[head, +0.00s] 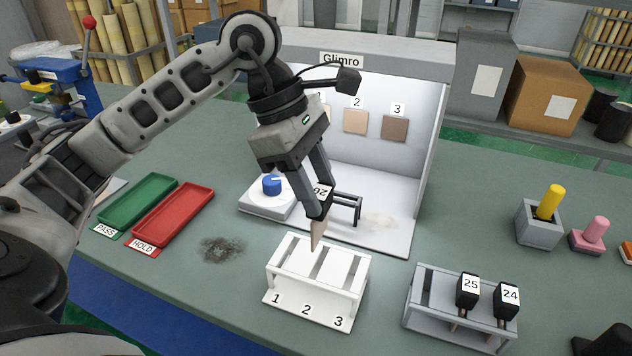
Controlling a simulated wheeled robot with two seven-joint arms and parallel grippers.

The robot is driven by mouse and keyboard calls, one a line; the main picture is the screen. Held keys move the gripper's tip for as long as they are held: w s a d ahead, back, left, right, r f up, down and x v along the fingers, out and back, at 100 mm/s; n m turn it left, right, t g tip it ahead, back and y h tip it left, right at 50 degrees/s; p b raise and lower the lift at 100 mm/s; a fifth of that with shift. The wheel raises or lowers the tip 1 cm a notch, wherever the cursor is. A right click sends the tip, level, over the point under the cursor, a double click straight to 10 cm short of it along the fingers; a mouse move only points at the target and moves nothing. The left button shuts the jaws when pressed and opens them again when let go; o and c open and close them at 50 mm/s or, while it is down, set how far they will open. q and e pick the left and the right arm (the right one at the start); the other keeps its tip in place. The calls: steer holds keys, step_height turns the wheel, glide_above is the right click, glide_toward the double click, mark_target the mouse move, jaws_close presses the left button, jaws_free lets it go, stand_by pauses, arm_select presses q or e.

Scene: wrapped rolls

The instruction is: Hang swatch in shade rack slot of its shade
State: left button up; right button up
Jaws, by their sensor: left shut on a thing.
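My left gripper (319,204) is shut on a swatch by its black numbered holder, which seems to read 26. The pale beige swatch (316,237) points down, above the back of the white shade rack (351,295), which has slots 1, 2 and 3. I cannot tell whether its tip touches the rack. The light booth (428,150) behind shows a light tan sample 2 (355,121) and a browner sample 3 (394,128). Sample 1 is mostly hidden by my arm.
A grey rack (420,312) at right holds swatches 25 (469,286) and 24 (508,296). Green (139,203) and red (172,215) trays lie left. A blue-knobbed unit (271,187) and a black stand (347,203) are near the booth. A dark shape fills the bottom right corner.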

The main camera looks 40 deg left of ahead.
arm_select(q)
steer(key=shift+f+b, duration=1.7)
steer(key=shift+f, duration=0.2)
steer(key=shift+f+b, duration=0.45)
steer(key=shift+b, duration=0.05)
steer(key=shift+f, duration=0.1)
arm_select(e)
steer(key=shift+w+a+f+y, duration=0.1)
steer(key=shift+a+f+y, duration=0.1)
steer(key=shift+f, duration=0.25)
steer(key=shift+w+a+f+y, duration=0.1)
steer(key=shift+a+f, duration=0.05)
steer(key=shift+f, duration=0.3)
steer(key=shift+w+a+t, duration=0.1)
steer(key=shift+w+t, duration=0.1)
steer(key=shift+t, duration=0.1)
arm_select(q)
steer(key=shift+b, duration=0.3)
arm_select(e)
steer(key=shift+f, duration=0.1)
arm_select(q)
steer(key=shift+f+b, duration=3.2)
steer(key=shift+f, duration=0.1)
arm_select(e)
steer(key=shift+a+f+m+y, duration=0.15)
steer(key=shift+a+f+m, duration=0.05)
steer(key=shift+f, duration=0.35)
steer(key=shift+a+f+m+y, duration=0.15)
steer(key=shift+a+f+m, duration=0.05)
steer(key=shift+f, duration=0.35)
